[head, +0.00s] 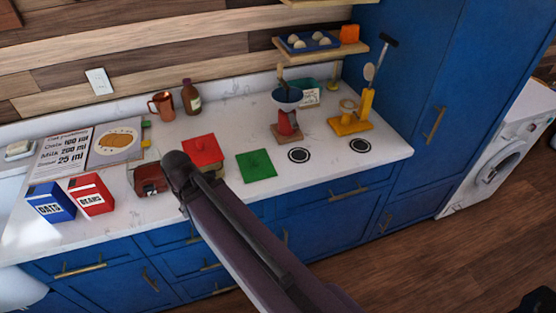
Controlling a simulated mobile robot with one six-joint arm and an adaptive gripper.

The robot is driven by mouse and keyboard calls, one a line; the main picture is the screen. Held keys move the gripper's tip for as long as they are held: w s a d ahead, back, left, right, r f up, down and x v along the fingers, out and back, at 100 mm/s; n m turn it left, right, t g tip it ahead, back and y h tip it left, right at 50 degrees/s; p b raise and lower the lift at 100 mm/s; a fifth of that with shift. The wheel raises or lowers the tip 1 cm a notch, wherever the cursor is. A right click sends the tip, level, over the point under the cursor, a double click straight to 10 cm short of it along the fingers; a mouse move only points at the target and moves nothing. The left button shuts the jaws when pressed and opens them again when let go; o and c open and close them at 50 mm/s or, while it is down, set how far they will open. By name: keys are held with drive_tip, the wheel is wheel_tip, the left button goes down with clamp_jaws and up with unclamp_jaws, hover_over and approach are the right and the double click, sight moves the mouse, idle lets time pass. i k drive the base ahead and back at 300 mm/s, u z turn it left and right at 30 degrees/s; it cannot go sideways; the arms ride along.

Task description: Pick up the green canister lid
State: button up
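The green canister lid (257,165) is a flat green square with a small raised knob. It lies on the white countertop, right of a similar red lid (203,149). My dark arm reaches across the lower middle of the head view, and its joint stands left of the green lid. The green lid is fully in sight and nothing touches it. My gripper's fingers cannot be made out in this view.
A dark red box (147,178) stands beside my arm, partly hidden. Blue oats (50,203) and red beans (91,194) boxes stand left. A copper mug (162,106) and brown bottle (192,97) stand behind.

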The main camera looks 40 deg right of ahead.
sight(256, 165)
drive_tip(key=z, duration=0.9)
drive_tip(key=k, duration=0.95)
drive_tip(key=u, duration=0.05)
drive_tip(key=i, duration=0.7)
